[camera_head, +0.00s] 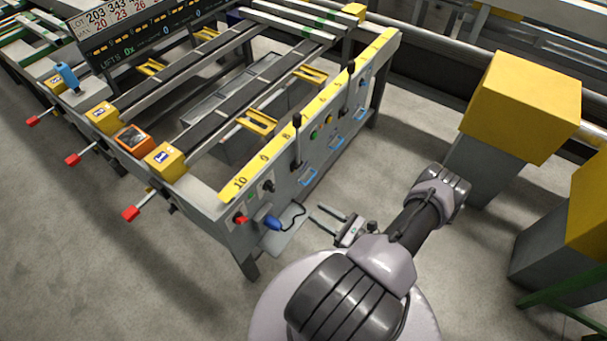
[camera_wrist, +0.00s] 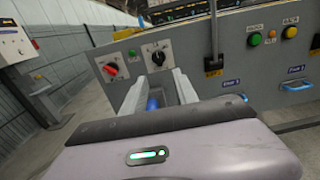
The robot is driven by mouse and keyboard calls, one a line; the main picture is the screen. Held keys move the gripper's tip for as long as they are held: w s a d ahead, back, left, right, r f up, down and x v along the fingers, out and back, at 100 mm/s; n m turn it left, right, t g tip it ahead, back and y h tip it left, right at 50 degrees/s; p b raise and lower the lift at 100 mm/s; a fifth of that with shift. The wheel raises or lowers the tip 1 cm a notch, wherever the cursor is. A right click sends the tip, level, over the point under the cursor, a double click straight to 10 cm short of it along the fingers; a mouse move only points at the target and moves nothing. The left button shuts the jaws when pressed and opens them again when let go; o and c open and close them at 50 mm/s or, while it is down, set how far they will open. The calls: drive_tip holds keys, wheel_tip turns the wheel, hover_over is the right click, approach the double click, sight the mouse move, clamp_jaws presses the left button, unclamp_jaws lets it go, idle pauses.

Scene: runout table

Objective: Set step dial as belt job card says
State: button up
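A black dial (camera_head: 268,186) with a pointer knob sits on the grey front panel near its left end. It also shows in the wrist view (camera_wrist: 157,56), just beyond my fingers, with small markings that I cannot read. My gripper (camera_head: 315,213) is open and empty, in front of the panel and apart from it. In the wrist view its two fingers (camera_wrist: 160,78) stand apart below the dial. A red knob (camera_wrist: 110,69) is left of the dial. I cannot pick out a belt job card with readable text.
A blue object (camera_head: 268,223) with a black cord sits on a small shelf below the dial. Upright levers (camera_head: 297,140), coloured buttons (camera_head: 321,127) and blue handles (camera_head: 308,178) line the panel to the right. Yellow-topped posts (camera_head: 523,95) stand at right.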

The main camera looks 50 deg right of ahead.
sight(273, 188)
drive_tip(key=w+b, duration=0.1)
drive_tip(key=w, duration=0.4)
drive_tip(key=w+a, duration=0.1)
drive_tip(key=w, duration=0.5)
drive_tip(key=w+a+b, duration=0.1)
drive_tip(key=w, duration=0.5)
drive_tip(key=shift+b, duration=0.35)
clamp_jaws()
